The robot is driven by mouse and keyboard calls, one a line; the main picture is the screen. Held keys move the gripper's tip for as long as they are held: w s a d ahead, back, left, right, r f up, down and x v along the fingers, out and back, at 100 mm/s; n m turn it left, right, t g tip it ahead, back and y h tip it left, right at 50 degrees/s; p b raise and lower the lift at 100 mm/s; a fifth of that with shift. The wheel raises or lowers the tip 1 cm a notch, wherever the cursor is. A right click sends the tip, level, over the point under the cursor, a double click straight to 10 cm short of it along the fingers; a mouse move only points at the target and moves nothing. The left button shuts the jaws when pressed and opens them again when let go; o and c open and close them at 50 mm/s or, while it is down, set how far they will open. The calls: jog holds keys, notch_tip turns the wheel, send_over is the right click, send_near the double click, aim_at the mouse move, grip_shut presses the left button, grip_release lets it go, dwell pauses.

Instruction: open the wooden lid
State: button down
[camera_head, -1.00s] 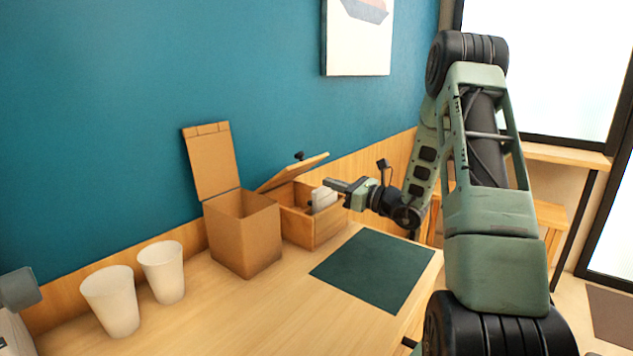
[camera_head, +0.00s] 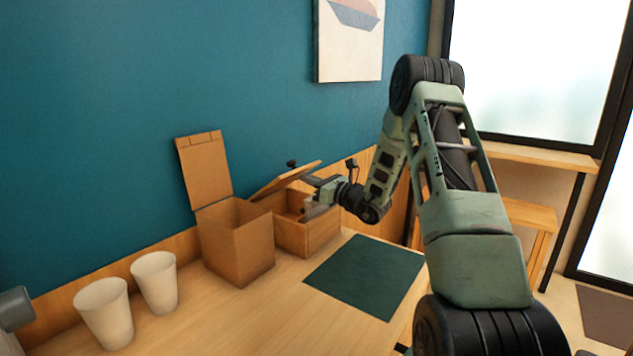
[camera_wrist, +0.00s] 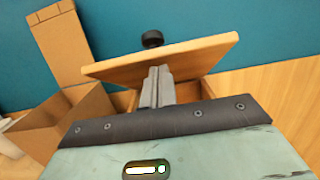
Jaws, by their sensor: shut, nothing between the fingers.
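The wooden lid (camera_head: 284,180) of the small wooden box (camera_head: 312,233) is tilted partly open. Its right edge is raised and its left edge is low; a black knob (camera_head: 292,164) is on top. My gripper (camera_head: 308,180) is shut and empty, with its tips beneath the lid's raised part. In the wrist view, the closed fingers (camera_wrist: 158,80) overlap the underside of the lid (camera_wrist: 205,60). I cannot tell whether they touch it.
A cardboard box (camera_head: 240,245) with its flap up stands directly left of the wooden box. Two white cups (camera_head: 155,283) are farther left. A dark green mat (camera_head: 365,275) lies bare in front. The blue wall (camera_head: 100,120) is close behind.

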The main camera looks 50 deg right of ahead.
dwell(0.3)
jog(key=w+r+g+p, duration=0.2)
jog(key=p, duration=0.1)
jog(key=w+r+g+p, duration=0.2)
jog(key=r+p, duration=0.1)
jog(key=p, duration=0.1)
jog(key=w+a+r+g+h+p, duration=0.1)
jog(key=w+r+g+p, duration=0.1)
jog(key=r+p, duration=0.1)
jog(key=shift+w+p, duration=0.25)
jog(key=shift+p, duration=0.45)
jog(key=shift+w+a+r+g+p, duration=0.1)
jog(key=shift+w+r+g+p, duration=0.2)
jog(key=shift+p, duration=0.3)
jog(key=shift+w+r+g+p, duration=0.1)
jog(key=shift+w+g+p, duration=0.1)
jog(key=shift+w+p, duration=0.3)
jog(key=shift+w+f+p, duration=0.1)
jog(key=shift+w+p, duration=0.1)
jog(key=shift+p, duration=0.25)
